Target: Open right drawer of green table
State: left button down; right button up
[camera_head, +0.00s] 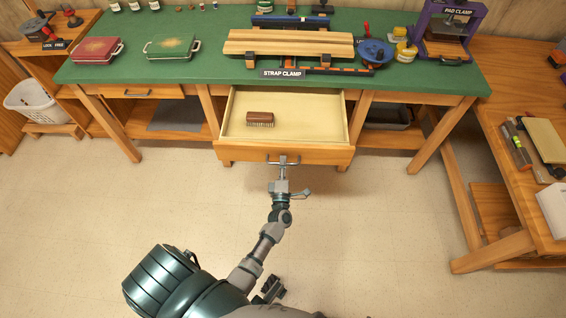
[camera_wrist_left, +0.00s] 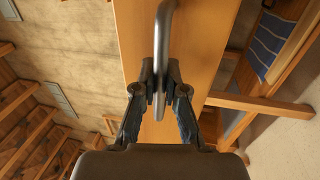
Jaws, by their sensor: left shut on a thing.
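The green-topped table (camera_head: 200,65) stands across the back. Its right drawer (camera_head: 285,154) is pulled out, and its pale inside is seen from above. A brown brush (camera_head: 260,119) lies in the drawer. My left gripper (camera_head: 282,166) is at the drawer front, shut on the metal handle (camera_head: 270,159). In the left wrist view, the fingers of my left gripper (camera_wrist_left: 159,85) close around the handle bar (camera_wrist_left: 165,22) in front of the wooden drawer front.
The left drawer (camera_head: 130,92) of the table is shut. Two book-like cases, a strap clamp with boards (camera_head: 290,43) and a pad clamp (camera_head: 449,33) stand on the top. A wooden side table (camera_head: 530,190) is at the right. The floor before the drawer is clear.

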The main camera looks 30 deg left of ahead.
pick_arm(q)
jog(key=shift+f, duration=0.25)
jog(key=c, duration=1.2)
grip_release()
jog(key=shift+r, duration=0.1)
jog(key=v, duration=1.2)
jog(key=shift+w, duration=0.1)
